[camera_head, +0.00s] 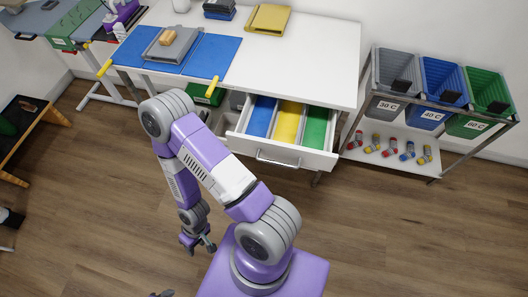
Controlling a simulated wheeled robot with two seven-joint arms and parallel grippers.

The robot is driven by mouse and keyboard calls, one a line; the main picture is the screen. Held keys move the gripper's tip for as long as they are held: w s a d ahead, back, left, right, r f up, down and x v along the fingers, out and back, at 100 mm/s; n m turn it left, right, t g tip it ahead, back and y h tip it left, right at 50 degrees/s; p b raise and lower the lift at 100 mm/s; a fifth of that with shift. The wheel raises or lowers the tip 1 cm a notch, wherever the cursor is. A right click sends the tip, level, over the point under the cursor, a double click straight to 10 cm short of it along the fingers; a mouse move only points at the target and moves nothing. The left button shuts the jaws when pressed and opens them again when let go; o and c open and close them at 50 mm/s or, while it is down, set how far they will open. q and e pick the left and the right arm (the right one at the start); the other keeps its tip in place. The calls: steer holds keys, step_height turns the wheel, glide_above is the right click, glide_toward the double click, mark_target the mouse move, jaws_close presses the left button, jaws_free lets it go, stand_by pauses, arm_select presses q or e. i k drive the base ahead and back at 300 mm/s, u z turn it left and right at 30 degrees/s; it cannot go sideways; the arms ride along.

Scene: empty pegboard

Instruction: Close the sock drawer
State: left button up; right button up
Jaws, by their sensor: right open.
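The sock drawer (284,152) is pulled out from under the white table and stands open. It has a metal bar handle (277,160) on its white front. Inside are blue (261,116), yellow (288,121) and green (315,127) sections. My right gripper (200,246) is open and empty, low over the floor, left of the drawer and nearer to me, touching nothing. A small dark tip at the bottom edge (161,294) seems to be part of my left gripper; its jaws cannot be made out.
The white table (310,50) has blue mats (215,58) with a grey folded item on them. A rack at the right holds grey, blue and green bins (437,85), with several small rolled items on its lower shelf. The wood floor (400,230) before the drawer is clear.

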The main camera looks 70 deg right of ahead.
mark_target(289, 118)
steer(key=i, duration=1.05)
steer(key=z, duration=3.85)
steer(key=i, duration=0.5)
steer(key=u, duration=0.2)
steer(key=k, duration=0.9)
steer(key=z, duration=0.8)
steer(key=i, duration=0.55)
steer(key=u, duration=0.7)
